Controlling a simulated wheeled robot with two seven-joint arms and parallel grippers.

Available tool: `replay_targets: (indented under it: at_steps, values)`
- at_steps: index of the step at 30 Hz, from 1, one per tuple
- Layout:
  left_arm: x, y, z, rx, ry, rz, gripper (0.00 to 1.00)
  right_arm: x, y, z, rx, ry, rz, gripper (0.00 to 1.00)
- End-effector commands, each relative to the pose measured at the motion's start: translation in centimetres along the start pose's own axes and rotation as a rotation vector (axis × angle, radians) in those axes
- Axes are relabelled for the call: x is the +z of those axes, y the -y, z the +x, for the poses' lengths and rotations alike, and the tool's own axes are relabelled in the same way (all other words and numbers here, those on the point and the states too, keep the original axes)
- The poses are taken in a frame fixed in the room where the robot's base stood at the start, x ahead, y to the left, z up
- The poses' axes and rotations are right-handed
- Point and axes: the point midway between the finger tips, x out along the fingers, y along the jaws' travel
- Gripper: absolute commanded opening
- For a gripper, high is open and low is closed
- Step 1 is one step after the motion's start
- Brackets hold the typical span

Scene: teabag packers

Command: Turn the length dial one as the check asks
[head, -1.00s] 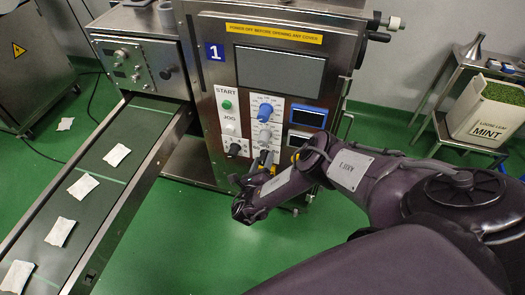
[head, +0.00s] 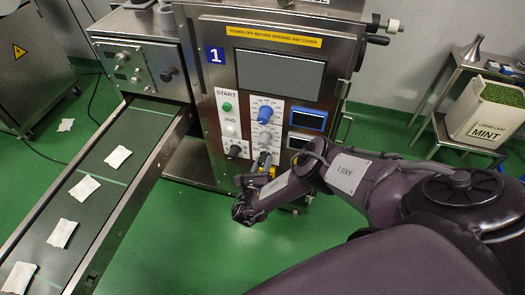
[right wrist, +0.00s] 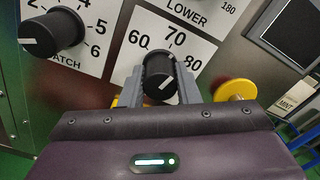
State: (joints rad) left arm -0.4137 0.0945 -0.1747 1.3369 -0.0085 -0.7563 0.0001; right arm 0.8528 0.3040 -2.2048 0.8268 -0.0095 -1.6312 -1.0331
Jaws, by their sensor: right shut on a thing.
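The length dial (right wrist: 158,72) is a round black knob with a white pointer mark, on a white plate printed 60, 70 and 80. Its name is hidden. The mark lies on the knob's lower right, on the side of the 80. My right gripper (right wrist: 160,88) has its grey fingers closed on the knob from both sides. In the head view my right gripper (head: 264,160) is at the lower part of the panel on machine 1, and the dial there is mostly covered. My left gripper is out of view.
The panel also has a blue dial (head: 265,115) and a green start button (head: 227,107). A conveyor (head: 110,190) with several white packets runs at the left.

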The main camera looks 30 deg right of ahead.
Motion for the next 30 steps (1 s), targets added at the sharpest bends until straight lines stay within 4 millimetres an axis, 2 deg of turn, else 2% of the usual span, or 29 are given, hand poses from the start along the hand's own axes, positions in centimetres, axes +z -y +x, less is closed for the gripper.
replay_targets:
  at_steps: [11,18,30]
  values:
    - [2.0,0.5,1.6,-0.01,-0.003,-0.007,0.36,0.0,0.1,-0.1,0.001,-0.001,0.356,0.06]
    - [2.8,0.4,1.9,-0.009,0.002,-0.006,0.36,-0.1,0.0,-0.1,0.002,-0.002,0.56,0.06]
    - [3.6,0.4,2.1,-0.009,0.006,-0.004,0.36,-0.1,0.1,-0.1,0.001,-0.001,0.766,0.06]
